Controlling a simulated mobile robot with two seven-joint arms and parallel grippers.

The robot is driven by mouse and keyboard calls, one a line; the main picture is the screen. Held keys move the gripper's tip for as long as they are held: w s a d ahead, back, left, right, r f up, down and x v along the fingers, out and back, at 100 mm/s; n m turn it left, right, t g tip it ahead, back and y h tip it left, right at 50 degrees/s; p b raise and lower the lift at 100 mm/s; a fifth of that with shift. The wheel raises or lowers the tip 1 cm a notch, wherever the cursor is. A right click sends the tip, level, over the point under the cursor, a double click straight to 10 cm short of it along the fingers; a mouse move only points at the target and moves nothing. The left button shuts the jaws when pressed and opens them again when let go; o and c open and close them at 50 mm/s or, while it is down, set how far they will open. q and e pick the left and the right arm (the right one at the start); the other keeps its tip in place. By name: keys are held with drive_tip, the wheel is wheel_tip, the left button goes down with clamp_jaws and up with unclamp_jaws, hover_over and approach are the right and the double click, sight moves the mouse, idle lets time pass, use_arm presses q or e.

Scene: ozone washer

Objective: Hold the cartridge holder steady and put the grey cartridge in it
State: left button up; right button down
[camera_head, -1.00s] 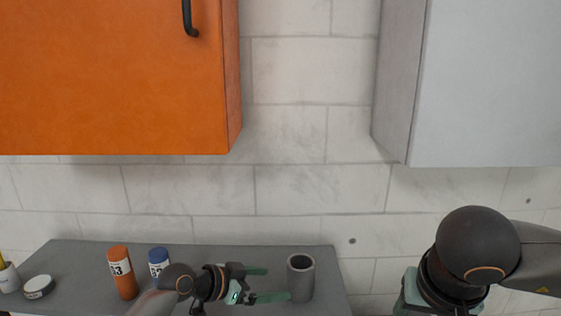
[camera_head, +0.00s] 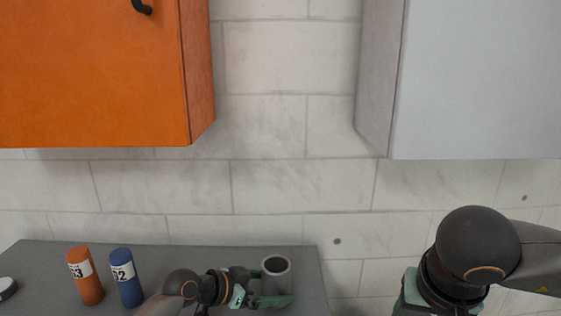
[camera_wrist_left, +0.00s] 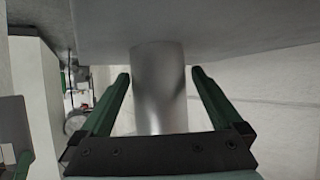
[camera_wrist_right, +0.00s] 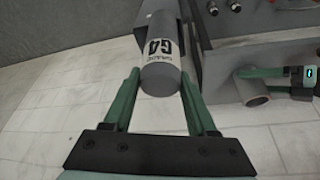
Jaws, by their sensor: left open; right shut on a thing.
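The cartridge holder, an open-topped grey cylinder (camera_head: 276,268), stands upright near the right end of the grey counter. My left gripper (camera_head: 272,288) is open, with its fingers on either side of the holder; the left wrist view shows the holder (camera_wrist_left: 160,90) between the two fingers, with gaps visible on both sides. My right gripper (camera_wrist_right: 160,82) is shut on the grey cartridge (camera_wrist_right: 160,55), which has a white label reading G4. In the right wrist view the holder (camera_wrist_right: 252,90) is to the right of the cartridge, apart from it. My right gripper is outside the head view.
An orange cartridge (camera_head: 85,276) and a blue cartridge (camera_head: 126,278) stand left of my left gripper on the counter (camera_head: 40,256). A small round item (camera_head: 6,287) is at the left edge. An orange cabinet (camera_head: 90,70) and a grey cabinet (camera_head: 480,80) hang above.

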use_arm(q)
drive_tip(key=shift+w+d, duration=0.1)
drive_tip(key=shift+d, duration=0.15)
use_arm(e)
drive_tip(key=shift+w+d, duration=0.1)
use_arm(q)
drive_tip(key=c, duration=0.8)
use_arm(e)
drive_tip(key=shift+w+a+r+n+y, duration=0.6)
drive_tip(key=shift+w+a+r+n, duration=0.95)
drive_tip(key=shift+w+a+r, duration=2.95)
drive_tip(key=shift+w+a+r+n+y, duration=0.6)
drive_tip(key=shift+w+a+r+n, duration=1.65)
drive_tip(key=shift+w+a, duration=3.75)
wheel_tip(320, 180, down, 17)
drive_tip(key=m, duration=0.1)
drive_tip(key=shift+r, duration=0.15)
